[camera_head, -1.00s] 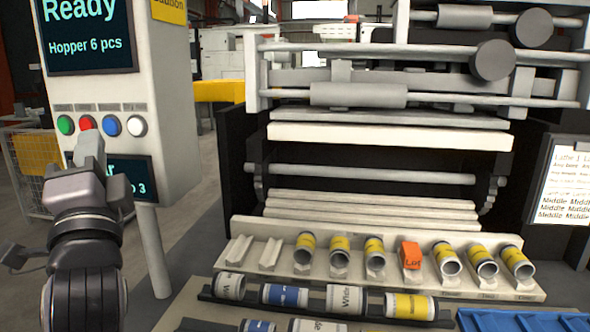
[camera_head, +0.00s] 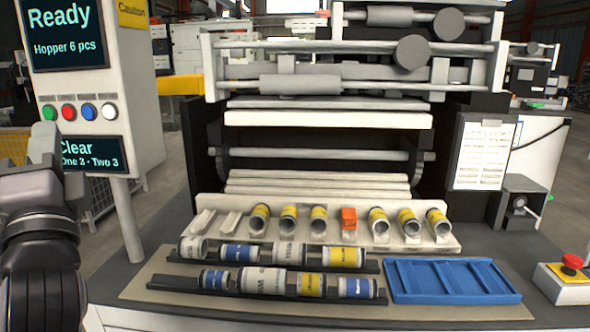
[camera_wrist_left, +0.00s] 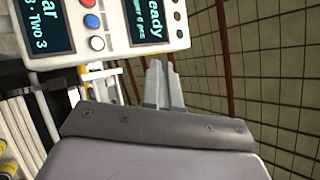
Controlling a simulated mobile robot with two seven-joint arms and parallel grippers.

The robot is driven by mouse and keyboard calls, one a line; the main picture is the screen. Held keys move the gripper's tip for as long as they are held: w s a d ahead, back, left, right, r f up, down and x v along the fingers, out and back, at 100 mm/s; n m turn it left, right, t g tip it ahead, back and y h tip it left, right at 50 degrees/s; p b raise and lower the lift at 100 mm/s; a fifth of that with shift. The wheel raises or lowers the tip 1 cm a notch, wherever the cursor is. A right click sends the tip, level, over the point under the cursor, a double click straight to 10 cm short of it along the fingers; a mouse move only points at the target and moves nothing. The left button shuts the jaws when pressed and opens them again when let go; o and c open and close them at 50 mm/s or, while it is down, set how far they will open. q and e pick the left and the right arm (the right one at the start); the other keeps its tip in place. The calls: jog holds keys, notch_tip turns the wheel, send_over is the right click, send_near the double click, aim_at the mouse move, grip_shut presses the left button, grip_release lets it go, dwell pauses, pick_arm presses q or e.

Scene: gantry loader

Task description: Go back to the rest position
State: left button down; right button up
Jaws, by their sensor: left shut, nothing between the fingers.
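My left gripper (camera_head: 44,140) is at the left edge of the head view, raised in front of the control panel (camera_head: 145,95), with its fingers up near the lower display. In the left wrist view its two grey fingers (camera_wrist_left: 163,85) are together with nothing between them, and the panel stands behind them. The panel reads "Ready" and "Hopper 6 pcs" above a row of green, red, blue and white buttons (camera_head: 88,112). The lower display (camera_head: 100,154) reads "Clear" and "One 3 · Two 3". I cannot see a gap between fingers and panel clearly. My right gripper is not in view.
A pale rack (camera_head: 330,236) holds several yellow-banded cylinders and an orange block (camera_head: 349,218). Dark rails (camera_head: 367,266) in front hold several labelled cylinders. An empty blue tray (camera_head: 450,280) and a red stop button (camera_head: 571,262) are at the right. The gantry machine (camera_head: 330,118) stands behind.

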pick_arm(q)
jog(key=s+a+r+m+t+h, duration=0.1)
jog(key=a+r+m+t+h, duration=0.35)
jog(key=m, duration=0.65)
jog(key=d+f+n+g+h, duration=0.3)
jog(key=f+n+h, duration=0.2)
jog(key=f+n, duration=0.65)
jog(key=d+f+n+g+h, duration=0.3)
jog(key=f+n+h, duration=0.35)
jog(key=f, duration=0.75)
jog(key=d+f+n+g+h, duration=0.3)
jog(key=f+n+g, duration=0.1)
jog(key=f+n, duration=0.85)
jog(key=s+a+f+m+g+y, duration=0.25)
jog(key=s+f+m, duration=0.45)
jog(key=f, duration=0.5)
jog(key=s+a+f+m+g+y, duration=0.2)
jog(key=s+f+m+g+y, duration=0.15)
jog(key=s+f+m, duration=0.6)
jog(key=w+d+n+h+p, duration=0.1)
jog(key=w+d+n, duration=0.1)
jog(key=d+n, duration=0.4)
jog(key=shift+d+n, duration=0.4)
jog(key=shift+d, duration=1.4)
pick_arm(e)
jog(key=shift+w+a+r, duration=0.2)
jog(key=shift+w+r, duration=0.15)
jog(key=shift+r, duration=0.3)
